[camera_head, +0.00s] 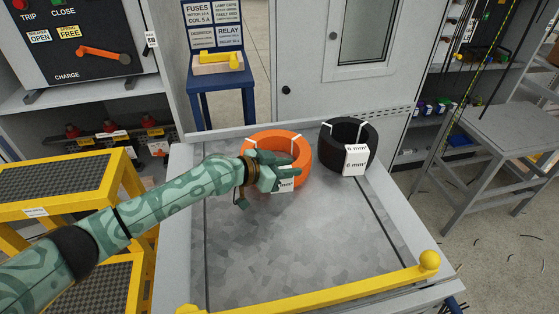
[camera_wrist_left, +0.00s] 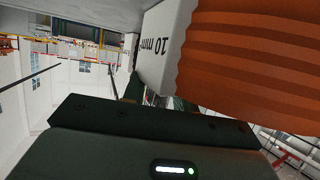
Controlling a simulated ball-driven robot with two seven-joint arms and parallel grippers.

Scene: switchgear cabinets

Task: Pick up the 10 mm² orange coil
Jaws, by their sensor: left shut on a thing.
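The orange coil (camera_head: 303,156) stands at the back of the grey-topped cart, with white ties and a white label. In the left wrist view the coil (camera_wrist_left: 245,60) is close up, and its label (camera_wrist_left: 165,45) reads 10 mm. My left gripper (camera_head: 278,173) is at the coil's front side and shut on it, covering part of the label. The coil seems to rest on the cart top; I cannot tell whether it is lifted at all. My right gripper is not in view.
A black coil (camera_head: 361,134) labelled 6 mm² stands just right of the orange one. A yellow rail (camera_head: 320,287) runs along the cart's front edge. The cart top (camera_head: 300,240) is otherwise clear. Yellow steps (camera_head: 90,185) stand at left, cabinets behind.

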